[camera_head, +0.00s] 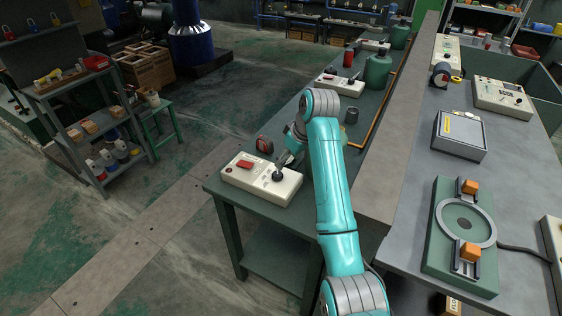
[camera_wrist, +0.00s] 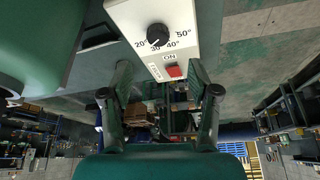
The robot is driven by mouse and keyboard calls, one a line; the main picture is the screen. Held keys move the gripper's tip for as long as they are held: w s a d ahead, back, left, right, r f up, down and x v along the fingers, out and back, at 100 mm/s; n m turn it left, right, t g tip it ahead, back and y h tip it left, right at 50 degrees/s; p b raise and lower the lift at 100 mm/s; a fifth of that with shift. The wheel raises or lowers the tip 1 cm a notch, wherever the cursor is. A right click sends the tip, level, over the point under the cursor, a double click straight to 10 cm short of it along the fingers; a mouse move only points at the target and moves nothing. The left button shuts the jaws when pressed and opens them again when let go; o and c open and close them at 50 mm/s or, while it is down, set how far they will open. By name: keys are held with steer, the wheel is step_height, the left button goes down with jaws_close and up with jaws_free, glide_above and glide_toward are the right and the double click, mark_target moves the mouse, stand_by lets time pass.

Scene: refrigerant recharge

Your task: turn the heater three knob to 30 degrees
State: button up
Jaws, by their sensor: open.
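A pale heater box (camera_head: 243,182) stands on the near end of the green bench, with a red switch (camera_head: 245,164) and a black knob (camera_head: 278,174). In the wrist view a pale box face (camera_wrist: 188,20) shows a black knob (camera_wrist: 158,33), marks from 20° to 50° and a red switch (camera_wrist: 174,71) beside "ON". The knob's pale mark points down-left, around 20° to 30°; the exact angle is too small to tell. My gripper (camera_wrist: 160,78) is open and empty, its fingers apart from the knob. In the head view my gripper (camera_head: 289,158) is beside the knob, partly hidden by my arm.
Another pale box (camera_head: 341,84) and a green tank (camera_head: 378,72) stand farther along the bench. A red-and-black item (camera_head: 265,145) and a dark pot (camera_head: 352,115) are nearer. A grey wall (camera_head: 395,150) borders the bench on the right. Open floor lies left.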

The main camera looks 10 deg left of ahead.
mark_target(277, 174)
steer(key=x, duration=1)
steer(key=shift+w+a+f, duration=0.1)
steer(key=shift+w+a, duration=0.1)
steer(key=shift+w, duration=0.1)
steer(key=c, duration=1.2)
